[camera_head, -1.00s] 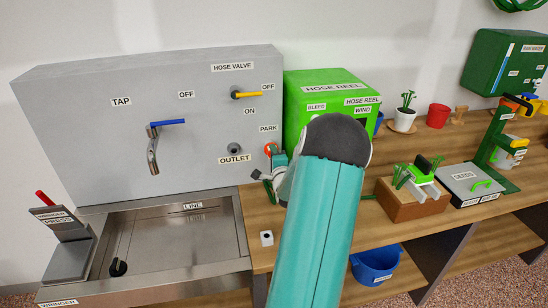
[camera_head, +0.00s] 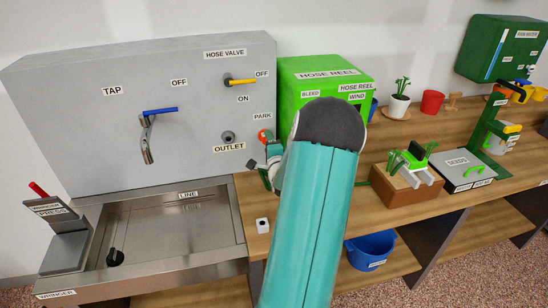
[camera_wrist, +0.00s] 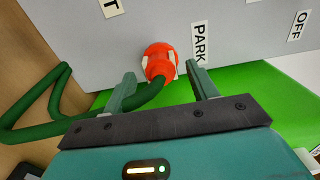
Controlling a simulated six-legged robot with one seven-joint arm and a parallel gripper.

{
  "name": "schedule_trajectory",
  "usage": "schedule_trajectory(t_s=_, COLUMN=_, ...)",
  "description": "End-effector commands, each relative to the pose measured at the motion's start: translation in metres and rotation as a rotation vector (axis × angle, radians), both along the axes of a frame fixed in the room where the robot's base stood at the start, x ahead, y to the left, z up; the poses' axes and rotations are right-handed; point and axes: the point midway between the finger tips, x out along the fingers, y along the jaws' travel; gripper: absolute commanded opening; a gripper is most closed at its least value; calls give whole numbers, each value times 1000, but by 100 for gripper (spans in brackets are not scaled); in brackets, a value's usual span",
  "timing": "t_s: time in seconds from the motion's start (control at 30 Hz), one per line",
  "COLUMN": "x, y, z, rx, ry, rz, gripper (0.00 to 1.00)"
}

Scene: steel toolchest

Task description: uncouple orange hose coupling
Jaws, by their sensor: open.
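The orange hose coupling (camera_wrist: 160,62) sits against the grey panel beside the PARK label (camera_wrist: 199,42), with the green hose (camera_wrist: 110,103) running from it. In the head view the coupling (camera_head: 264,135) shows as a small orange spot just below PARK. My gripper (camera_wrist: 162,73) is open, with one finger on each side of the coupling and hose end. The fingers look apart from the coupling. In the head view my gripper (camera_head: 270,158) is partly hidden behind my arm.
The bare outlet (camera_head: 228,137) is left of the coupling on the panel. The yellow hose valve handle (camera_head: 241,82) is above it, and the blue tap handle (camera_head: 160,112) farther left. The green hose reel (camera_head: 300,70) stands close on the right. The sink (camera_head: 170,235) is below.

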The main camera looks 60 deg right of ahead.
Motion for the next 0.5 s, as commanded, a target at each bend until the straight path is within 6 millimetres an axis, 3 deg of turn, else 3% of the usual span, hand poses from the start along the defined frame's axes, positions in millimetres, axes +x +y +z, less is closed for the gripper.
schedule_trajectory(t_s=0.5, x=-70, y=79, z=1, rx=-1, ry=0, rz=-1, gripper=58)
